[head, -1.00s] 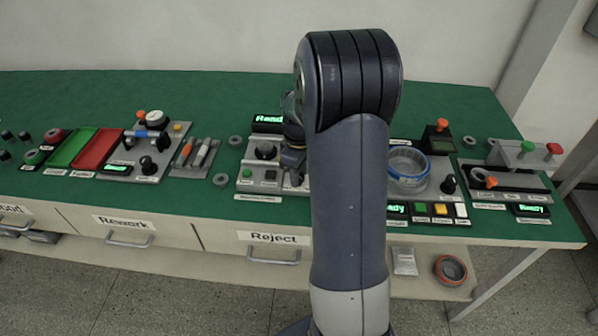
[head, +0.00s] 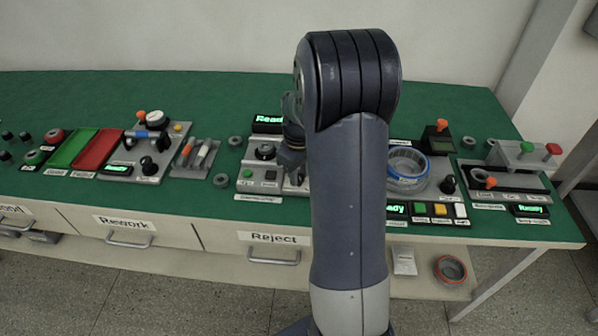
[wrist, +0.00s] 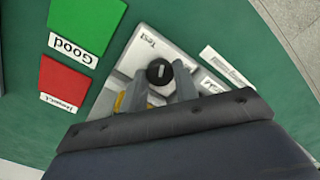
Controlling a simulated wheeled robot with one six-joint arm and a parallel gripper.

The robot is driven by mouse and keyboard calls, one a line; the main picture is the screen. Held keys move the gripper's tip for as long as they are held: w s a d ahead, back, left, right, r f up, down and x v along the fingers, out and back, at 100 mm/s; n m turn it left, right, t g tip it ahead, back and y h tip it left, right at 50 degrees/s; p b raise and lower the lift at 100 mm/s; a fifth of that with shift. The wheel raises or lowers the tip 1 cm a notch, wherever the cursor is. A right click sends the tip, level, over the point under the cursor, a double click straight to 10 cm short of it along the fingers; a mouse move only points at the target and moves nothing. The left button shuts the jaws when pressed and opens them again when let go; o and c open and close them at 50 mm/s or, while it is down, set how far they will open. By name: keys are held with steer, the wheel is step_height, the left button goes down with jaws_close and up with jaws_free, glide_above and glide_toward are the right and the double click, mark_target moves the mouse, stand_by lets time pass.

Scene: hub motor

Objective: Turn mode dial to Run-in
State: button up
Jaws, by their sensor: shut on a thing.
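The mode dial (wrist: 160,72) is a round black knob with a white pointer mark. It stands on a light grey panel (wrist: 188,62) in the wrist view. The pointer runs close to vertical in that picture. A "Test" label (wrist: 148,43) is on the panel near the knob; another label is partly covered by my gripper, and I cannot read Run-in. My gripper (wrist: 159,88) is shut on the dial, one finger on each side. In the head view my gripper (head: 292,160) is over the middle station, and my arm hides the dial.
The station's screen (head: 268,119) reads "Ready". A green "Good" tray (wrist: 85,22) and a red tray (wrist: 63,88) lie beside the panel in the wrist view. A tool holder (head: 195,157) stands left of the station. A blue-rimmed ring fixture (head: 407,164) stands right of my arm.

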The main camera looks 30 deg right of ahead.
mark_target(299, 176)
steer(key=m, duration=1.2)
steer(key=shift+m+p, duration=0.35)
steer(key=shift+m, duration=0.05)
stand_by(0.3)
steer(key=o, duration=1)
steer(key=shift+c, duration=0.2)
step_height(299, 176, up, 11)
steer(key=shift+f, duration=0.1)
